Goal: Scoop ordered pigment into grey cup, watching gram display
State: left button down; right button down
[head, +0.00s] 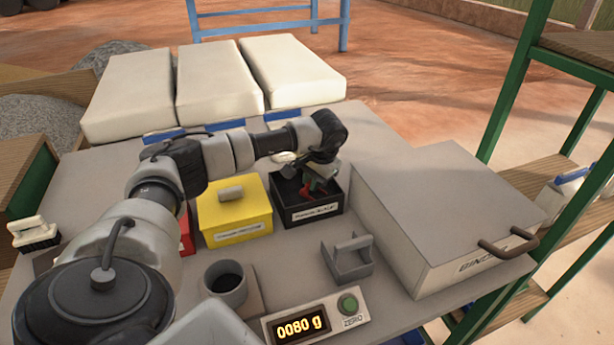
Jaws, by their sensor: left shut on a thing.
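My left gripper (318,185) reaches down into the open black bin (308,213), which has a white label. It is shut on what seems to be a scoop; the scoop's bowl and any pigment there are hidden. The yellow bin (234,210) is closed with a knobbed lid. A red bin (186,232) is mostly hidden behind my left arm. The grey cup (226,283) stands upright on the scale plate (252,303); its inside looks dark. My right gripper is not in view.
A grey holder (347,260) stands empty in front of the black bin. A large grey lidded box (445,215) with a brown handle fills the table's right side. Pale sacks (215,80) lie at the back. A white-handled brush (32,234) lies at left.

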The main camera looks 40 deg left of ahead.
pick_arm(q)
jog(key=a+h+b, duration=0.1)
jog(key=a+h, duration=0.1)
jog(key=h, duration=0.1)
jog(key=shift+a+f, duration=0.1)
jog(key=shift+a, duration=0.1)
notch_tip(320, 180, up, 15)
jog(key=a+p, duration=0.1)
jog(key=p, duration=0.8)
jog(key=shift+a+p, duration=0.4)
jog(key=shift+f, duration=0.1)
